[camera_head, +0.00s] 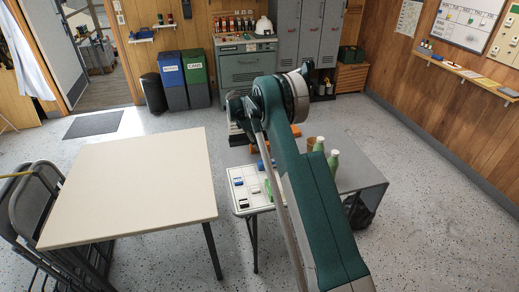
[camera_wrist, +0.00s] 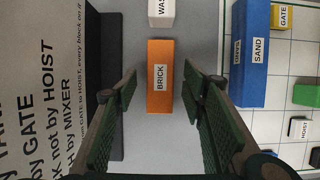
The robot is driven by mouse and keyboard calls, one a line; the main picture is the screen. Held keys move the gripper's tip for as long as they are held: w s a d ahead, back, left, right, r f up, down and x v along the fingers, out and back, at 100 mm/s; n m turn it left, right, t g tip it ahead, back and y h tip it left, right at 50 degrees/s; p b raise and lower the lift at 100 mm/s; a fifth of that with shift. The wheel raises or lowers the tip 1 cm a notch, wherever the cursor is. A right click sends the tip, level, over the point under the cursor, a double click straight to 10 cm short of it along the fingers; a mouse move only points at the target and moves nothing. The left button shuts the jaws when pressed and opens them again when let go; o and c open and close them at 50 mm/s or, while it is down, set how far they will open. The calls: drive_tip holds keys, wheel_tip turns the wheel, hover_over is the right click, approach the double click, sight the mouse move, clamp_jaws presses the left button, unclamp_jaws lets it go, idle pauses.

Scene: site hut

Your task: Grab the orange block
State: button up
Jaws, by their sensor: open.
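The orange block (camera_wrist: 160,52), labelled BRICK, lies on a grey surface in the middle of the wrist view, its long side running up and down the picture. My gripper (camera_wrist: 160,90) is open, with one finger to the left and one to the right of the block's near half. Gaps show between the fingers and the block. How high the fingertips are above it is hard to tell. In the head view my arm hides most of the gripper area, and I cannot pick out the block for sure.
A white block (camera_wrist: 161,12) stands just beyond the orange one. A blue SAND block (camera_wrist: 251,60) lies at right on a white gridded board (camera_wrist: 285,120), with several small blocks. A printed sheet (camera_wrist: 45,90) is at left. Green bottles (camera_head: 333,160) stand on the grey table.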

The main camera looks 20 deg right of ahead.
drive_tip(key=shift+x, duration=1.5)
drive_tip(key=shift+f, duration=0.1)
drive_tip(key=shift+c, duration=0.3)
drive_tip(key=c, duration=1)
